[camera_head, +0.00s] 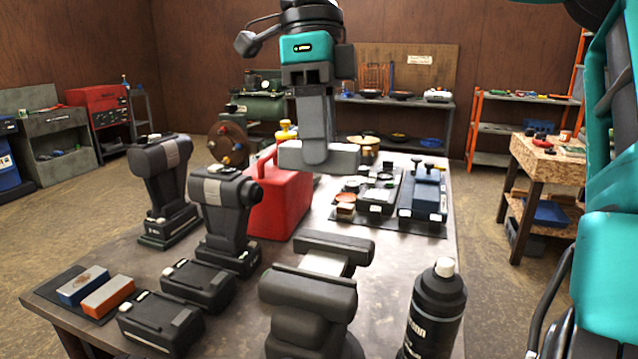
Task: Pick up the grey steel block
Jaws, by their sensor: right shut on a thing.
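My right gripper (317,140) hangs in the upper middle of the head view, fingers pointing down. It is shut on a light grey block (345,158), which appears to be the grey steel block. The fingers cover the block's middle, and its ends stick out left and right. The block appears held above the workbench (385,255), in front of the red fuel can's right edge in the picture. Its exact height is hard to tell. My left gripper is out of view.
A black vise (310,300) and a spray can (433,310) stand at the front. Two power tools (228,225), the red fuel can (280,200), and battery packs (197,285) occupy the left. A dark mat with small parts (390,225) lies at the right. Bare bench shows between.

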